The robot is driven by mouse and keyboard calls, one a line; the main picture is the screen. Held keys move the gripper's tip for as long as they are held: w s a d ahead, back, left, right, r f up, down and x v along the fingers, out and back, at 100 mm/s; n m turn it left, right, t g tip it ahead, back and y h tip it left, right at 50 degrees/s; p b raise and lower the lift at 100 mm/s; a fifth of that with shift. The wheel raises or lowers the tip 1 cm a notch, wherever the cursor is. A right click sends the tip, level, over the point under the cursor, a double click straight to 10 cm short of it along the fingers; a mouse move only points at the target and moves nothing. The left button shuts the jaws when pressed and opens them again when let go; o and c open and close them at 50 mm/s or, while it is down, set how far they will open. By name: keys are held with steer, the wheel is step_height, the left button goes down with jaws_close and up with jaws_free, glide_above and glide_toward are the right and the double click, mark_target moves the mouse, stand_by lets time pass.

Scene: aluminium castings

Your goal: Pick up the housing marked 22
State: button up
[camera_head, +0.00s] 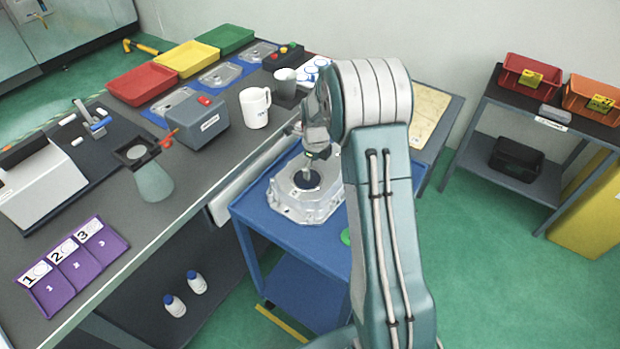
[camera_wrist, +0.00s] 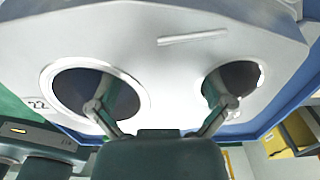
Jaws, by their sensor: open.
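The housing marked 22 (camera_head: 284,198) is a silver-grey casting on the blue cart (camera_head: 262,222) in the head view. In the wrist view the housing (camera_wrist: 170,75) fills most of the picture, with "22" at its left edge and two round dark openings. My gripper (camera_wrist: 161,104) is open, its two fingers spread, one in front of each opening. I cannot tell whether the fingertips touch the housing or reach into the openings. In the head view my gripper is over the housing, and my arm hides the housing's right side.
The grey bench (camera_head: 205,167) left of the cart holds a white mug (camera_head: 255,108), a grey box (camera_head: 193,122), a purple numbered tray (camera_head: 72,268) and coloured bins. A shelf (camera_head: 528,187) with red and orange bins stands at right. Green floor is clear between cart and shelf.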

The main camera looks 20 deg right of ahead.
steer(key=shift+d+f, duration=0.4)
steer(key=shift+f, duration=0.05)
steer(key=shift+d+f, duration=0.1)
steer(key=shift+d, duration=0.3)
steer(key=shift+a, duration=0.55)
steer(key=c, duration=1.3)
steer(key=shift+d, duration=0.25)
